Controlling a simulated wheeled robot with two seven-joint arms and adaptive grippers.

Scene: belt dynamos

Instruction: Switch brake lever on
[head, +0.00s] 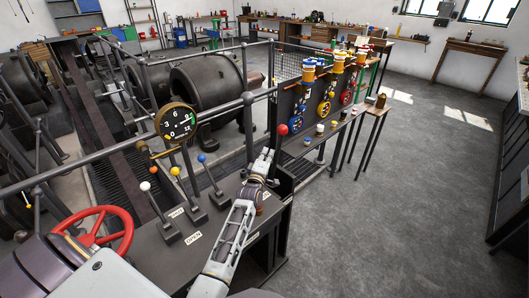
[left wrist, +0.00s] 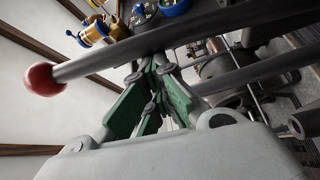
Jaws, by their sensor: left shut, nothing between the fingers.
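A lever with a red ball knob (head: 283,130) stands at the far right end of the lever row. I cannot read a label that names it as the brake lever. My left gripper (head: 267,156) is beside this lever, just below the knob. In the left wrist view the red knob (left wrist: 43,78) and its dark rod cross just beyond the tips of my left gripper (left wrist: 158,66). The fingers, with green inner parts, are shut and empty. I cannot tell whether they touch the rod. My right gripper is not in view.
Levers with white (head: 145,186), yellow (head: 175,171) and blue (head: 202,158) knobs stand left on the dark console. A red handwheel (head: 98,228) and a round gauge (head: 177,122) are nearby. Metal railings run behind. A panel with coloured dials (head: 324,108) stands beyond. The floor at right is clear.

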